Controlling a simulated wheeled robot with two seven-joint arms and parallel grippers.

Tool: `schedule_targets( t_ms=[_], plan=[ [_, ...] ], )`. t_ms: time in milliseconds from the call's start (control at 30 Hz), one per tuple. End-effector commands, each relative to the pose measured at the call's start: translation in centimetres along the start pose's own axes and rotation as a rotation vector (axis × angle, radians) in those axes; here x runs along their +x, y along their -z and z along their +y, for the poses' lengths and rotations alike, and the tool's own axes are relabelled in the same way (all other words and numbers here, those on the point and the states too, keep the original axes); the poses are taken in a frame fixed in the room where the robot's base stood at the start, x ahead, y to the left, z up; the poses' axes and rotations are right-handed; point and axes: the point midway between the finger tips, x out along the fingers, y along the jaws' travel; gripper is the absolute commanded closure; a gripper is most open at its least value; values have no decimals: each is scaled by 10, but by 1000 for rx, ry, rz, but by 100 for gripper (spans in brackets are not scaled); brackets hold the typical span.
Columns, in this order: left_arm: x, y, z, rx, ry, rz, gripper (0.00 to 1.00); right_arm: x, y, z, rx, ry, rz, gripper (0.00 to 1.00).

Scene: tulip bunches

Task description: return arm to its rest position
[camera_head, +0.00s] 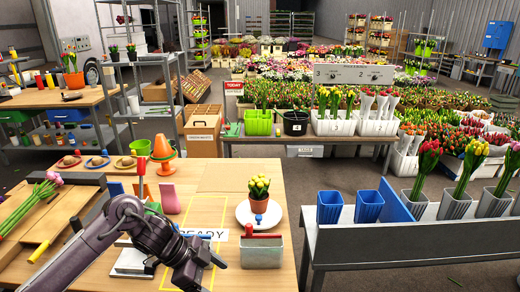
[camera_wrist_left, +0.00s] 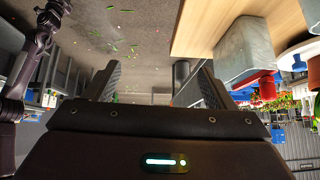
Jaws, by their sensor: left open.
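My left arm comes in from the left in the head view, and its gripper (camera_head: 200,268) hangs over the front of the wooden table, left of a grey bin. In the left wrist view the gripper's two fingers (camera_wrist_left: 158,82) stand apart with nothing between them. Past them is bare floor with scattered bits. The grey bin (camera_wrist_left: 250,50) also shows at the upper right there, beside the table edge. My right gripper is not in view.
The wooden table (camera_head: 235,180) holds a potted yellow tulip (camera_head: 258,192) on a white plate (camera_head: 242,213), the grey bin (camera_head: 262,254) and tulip stems (camera_head: 30,205) at left. A grey bench (camera_head: 400,240) with blue pots (camera_head: 329,207) stands right, across a floor gap.

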Motion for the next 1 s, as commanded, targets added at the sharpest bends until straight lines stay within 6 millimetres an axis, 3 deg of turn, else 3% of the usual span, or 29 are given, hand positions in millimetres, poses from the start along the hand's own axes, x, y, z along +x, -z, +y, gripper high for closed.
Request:
schedule_targets(
  t_ms=[500,733,867,1000],
  plan=[
    [64,43,7,76,239,66,22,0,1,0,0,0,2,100],
    [75,67,16,-45,484,96,22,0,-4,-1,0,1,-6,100],
    [57,53,28,-259,644,58,22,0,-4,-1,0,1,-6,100],
    [31,13,55,-536,738,-38,22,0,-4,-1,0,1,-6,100]
  ],
)
